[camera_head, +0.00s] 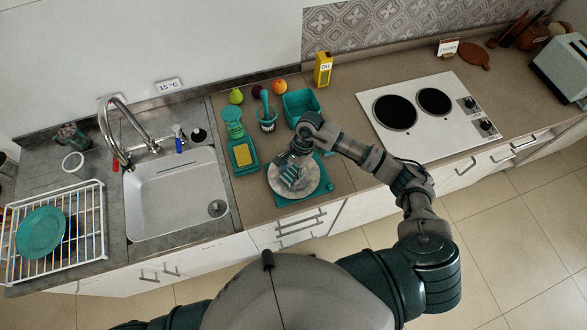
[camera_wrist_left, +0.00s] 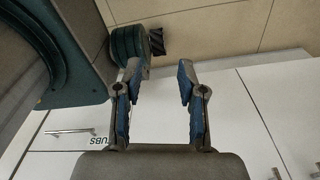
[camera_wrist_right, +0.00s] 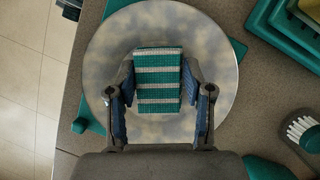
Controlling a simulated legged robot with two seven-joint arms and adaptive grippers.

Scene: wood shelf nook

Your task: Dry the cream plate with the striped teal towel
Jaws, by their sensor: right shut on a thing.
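The cream plate (camera_head: 311,186) lies on a teal mat (camera_head: 284,201) on the counter right of the sink. It looks blotchy grey and cream in the right wrist view (camera_wrist_right: 210,60). The striped teal towel (camera_wrist_right: 158,100), folded with white stripes, is over the middle of the plate. My right gripper (camera_wrist_right: 158,80) is shut on the towel, one finger at each side of it; the gripper (camera_head: 294,172) hides part of the plate in the head view. My left gripper (camera_wrist_left: 157,75) is open and empty in front of white cabinet doors; it is not seen in the head view.
A sponge tray (camera_head: 245,156), a brush holder (camera_head: 267,121) and a teal bin (camera_head: 300,105) stand behind the plate. The sink (camera_head: 170,190) and a dish rack (camera_head: 85,215) holding a teal plate (camera_head: 40,232) are left. A cooktop (camera_head: 425,110) is right.

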